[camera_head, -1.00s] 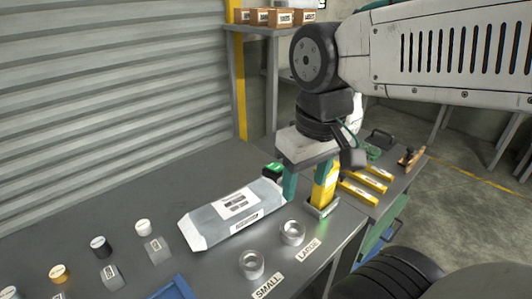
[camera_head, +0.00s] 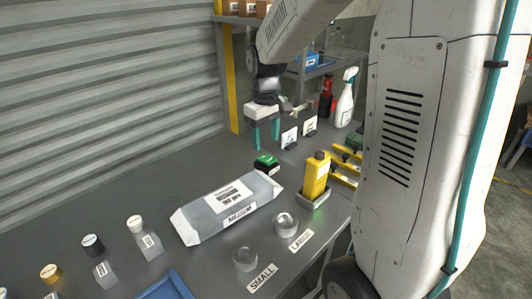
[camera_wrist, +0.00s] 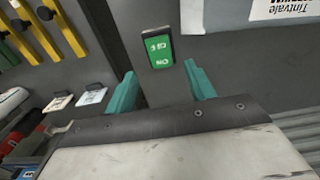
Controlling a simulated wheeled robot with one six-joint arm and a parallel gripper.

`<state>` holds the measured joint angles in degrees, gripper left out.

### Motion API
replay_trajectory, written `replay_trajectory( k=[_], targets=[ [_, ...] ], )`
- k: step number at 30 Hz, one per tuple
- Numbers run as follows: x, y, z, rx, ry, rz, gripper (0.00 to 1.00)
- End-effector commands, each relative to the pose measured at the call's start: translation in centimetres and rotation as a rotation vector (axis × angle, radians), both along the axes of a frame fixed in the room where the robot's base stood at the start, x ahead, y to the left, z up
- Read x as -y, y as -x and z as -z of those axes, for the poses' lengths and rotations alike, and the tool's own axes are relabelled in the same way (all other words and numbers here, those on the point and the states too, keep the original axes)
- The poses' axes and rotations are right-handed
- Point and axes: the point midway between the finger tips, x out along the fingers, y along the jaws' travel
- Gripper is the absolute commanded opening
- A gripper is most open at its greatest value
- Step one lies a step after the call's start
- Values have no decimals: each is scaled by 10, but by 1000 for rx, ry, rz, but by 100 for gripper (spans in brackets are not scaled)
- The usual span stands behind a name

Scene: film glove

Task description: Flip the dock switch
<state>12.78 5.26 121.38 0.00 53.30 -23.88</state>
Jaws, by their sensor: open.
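The dock switch (camera_head: 266,161) is a small black block with a green face, on the grey bench just behind the silver bag. In the wrist view the switch (camera_wrist: 158,47) shows a green rocker marked with white writing, the lower part reading ON. My gripper (camera_head: 265,136) has teal fingers, spread apart and empty, and is above the bench behind the switch in the head view. In the wrist view the gripper (camera_wrist: 160,76) has its fingertips to either side of and below the switch in the picture. I see no contact with it.
The silver bag (camera_head: 198,221) lies close to the switch. A yellow bottle (camera_head: 316,172) stands in a grey tray to its right. White cards (camera_head: 289,139) and a spray bottle (camera_head: 346,98) stand behind. The bench left of the bag's far end is clear.

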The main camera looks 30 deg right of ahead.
Motion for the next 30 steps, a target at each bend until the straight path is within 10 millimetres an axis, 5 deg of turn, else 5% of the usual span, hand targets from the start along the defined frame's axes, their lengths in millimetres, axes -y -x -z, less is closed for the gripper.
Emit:
replay_trajectory(
  k=[9, 21, 26, 30],
  targets=[
    [0, 1, 48, -4, -1, 1, 55],
    [-1, 1, 57, -1, 0, 1, 55],
    [-1, 1, 57, -1, 0, 1, 10],
    [0, 1, 57, 3, -1, 1, 10]
  ],
)
